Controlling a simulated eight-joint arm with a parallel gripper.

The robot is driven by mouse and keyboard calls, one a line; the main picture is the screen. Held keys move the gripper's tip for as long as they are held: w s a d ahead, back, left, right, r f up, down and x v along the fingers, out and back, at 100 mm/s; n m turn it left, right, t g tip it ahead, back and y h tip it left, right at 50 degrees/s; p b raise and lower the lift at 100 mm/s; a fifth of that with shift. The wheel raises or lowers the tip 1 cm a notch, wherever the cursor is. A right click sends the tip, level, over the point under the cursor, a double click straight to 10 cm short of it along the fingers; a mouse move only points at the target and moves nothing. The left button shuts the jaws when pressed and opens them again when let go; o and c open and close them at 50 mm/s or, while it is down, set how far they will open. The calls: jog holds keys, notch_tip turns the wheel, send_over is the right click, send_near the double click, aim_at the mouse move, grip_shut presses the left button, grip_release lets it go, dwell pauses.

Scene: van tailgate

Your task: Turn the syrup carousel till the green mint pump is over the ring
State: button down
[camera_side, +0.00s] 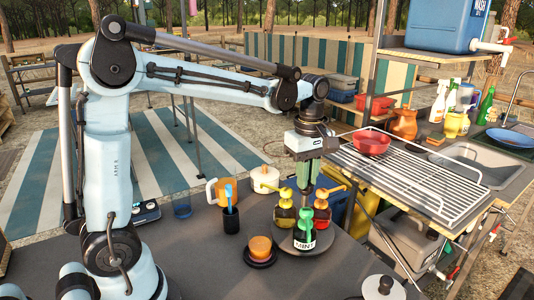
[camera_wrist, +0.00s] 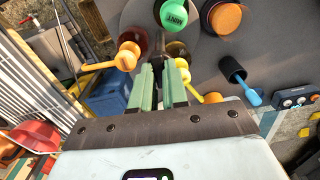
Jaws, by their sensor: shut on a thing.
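The syrup carousel (camera_side: 286,241) is a grey round plate on the dark table. The green mint pump (camera_side: 304,238), with its MINT label, stands at its front; it is at the top of the wrist view (camera_wrist: 173,15). A yellow pump (camera_side: 285,209) stands at the left and a red bottle with an orange pump (camera_side: 322,211) at the right. My gripper (camera_side: 307,188) reaches down behind the mint pump, between the other two. I cannot clearly make out the ring.
An orange cup on a black round base (camera_side: 260,250) stands left of the carousel. A dark cup with a blue brush (camera_side: 230,213), an orange mug (camera_side: 224,189) and a white pot (camera_side: 265,180) are behind it. A wire rack (camera_side: 415,177) lies to the right. The front table is mostly clear.

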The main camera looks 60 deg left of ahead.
jog(key=m, duration=1)
jog(key=shift+m, duration=0.3)
dwell(0.5)
jog(key=c, duration=1.1)
grip_release()
jog(key=shift+c, duration=0.2)
notch_tip(320, 180, up, 12)
jog(key=shift+s, duration=0.1)
